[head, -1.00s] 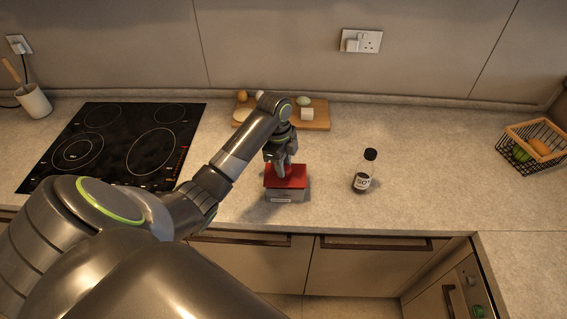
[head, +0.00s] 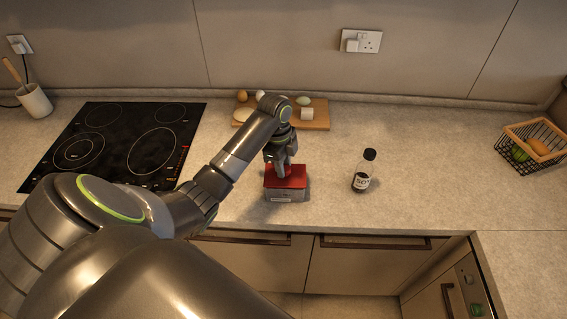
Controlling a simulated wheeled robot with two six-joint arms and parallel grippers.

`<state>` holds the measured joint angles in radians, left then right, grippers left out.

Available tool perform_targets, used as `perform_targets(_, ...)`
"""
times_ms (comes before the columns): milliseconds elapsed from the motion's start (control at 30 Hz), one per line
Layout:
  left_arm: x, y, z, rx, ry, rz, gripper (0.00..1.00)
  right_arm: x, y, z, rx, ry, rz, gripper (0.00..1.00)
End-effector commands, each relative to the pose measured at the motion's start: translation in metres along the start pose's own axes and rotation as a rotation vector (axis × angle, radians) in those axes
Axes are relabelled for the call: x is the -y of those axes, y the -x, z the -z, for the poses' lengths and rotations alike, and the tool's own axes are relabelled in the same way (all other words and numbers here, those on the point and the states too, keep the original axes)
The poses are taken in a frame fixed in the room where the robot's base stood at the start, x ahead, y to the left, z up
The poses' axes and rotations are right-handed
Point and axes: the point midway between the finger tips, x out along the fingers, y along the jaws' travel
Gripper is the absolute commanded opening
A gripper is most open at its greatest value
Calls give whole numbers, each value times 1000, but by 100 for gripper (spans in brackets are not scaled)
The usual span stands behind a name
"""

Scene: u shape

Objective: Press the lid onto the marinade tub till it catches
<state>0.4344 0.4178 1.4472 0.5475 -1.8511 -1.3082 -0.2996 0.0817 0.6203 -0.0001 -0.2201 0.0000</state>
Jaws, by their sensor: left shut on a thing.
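The marinade tub (head: 286,195) is a small grey box with a pale label on its front, standing on the counter near its front edge. The red lid (head: 298,183) lies over the tub's top and looks about level. I cannot tell from here whether its rim has caught. My left gripper (head: 283,173) points down onto the middle of the lid and is shut on it; the fingertips are partly hidden by the wrist. My right gripper is not in view.
A dark-capped bottle (head: 363,172) stands right of the tub. A wooden board (head: 320,118) with eggs and other food lies behind. A black hob (head: 120,145) is at the left, a wire basket (head: 530,150) at the far right. The counter between bottle and basket is clear.

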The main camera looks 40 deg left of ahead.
Motion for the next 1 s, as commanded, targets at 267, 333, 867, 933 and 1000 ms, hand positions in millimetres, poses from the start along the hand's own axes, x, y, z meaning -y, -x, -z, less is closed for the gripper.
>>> perform_targets(267,0,0,0,0,0,1,7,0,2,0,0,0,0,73)
perform_targets(333,0,0,0,0,0,0,7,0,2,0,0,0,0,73)
perform_targets(867,0,0,0,0,-1,0,55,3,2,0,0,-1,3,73)
perform_targets(933,0,0,0,0,0,0,63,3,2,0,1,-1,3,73)
perform_targets(1000,0,0,0,0,0,0,72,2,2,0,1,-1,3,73)
